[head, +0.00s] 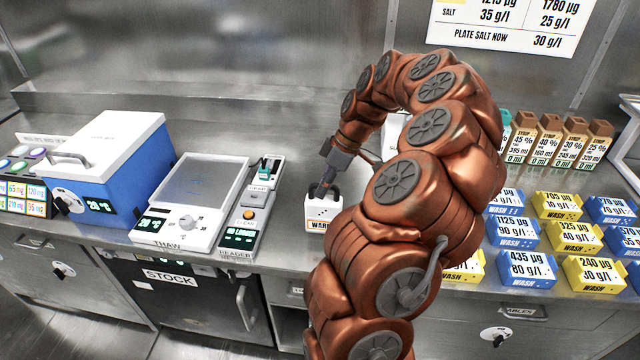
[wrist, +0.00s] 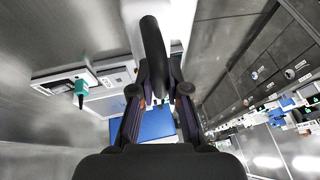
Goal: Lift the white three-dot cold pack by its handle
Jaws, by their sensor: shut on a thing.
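The white cold pack (head: 322,213) is at the counter's front, right of the reader, in the head view. Its face shows small dark dots and a label that starts "WAR". My gripper (head: 326,188) reaches down from above and is shut on the pack's dark handle. In the wrist view my gripper (wrist: 158,90) closes around the dark handle (wrist: 152,45), with part of the white pack (wrist: 131,12) behind it. I cannot tell whether the pack's base touches the counter. My arm hides the area just right of it.
Left of the pack stand the reader (head: 241,237), the thaw plate (head: 202,187) and a blue-and-white cooler box (head: 125,170). Right of my arm are several blue and yellow wash blocks (head: 517,233) and a row of brown-capped strip packs (head: 549,139). Bare counter lies behind the pack.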

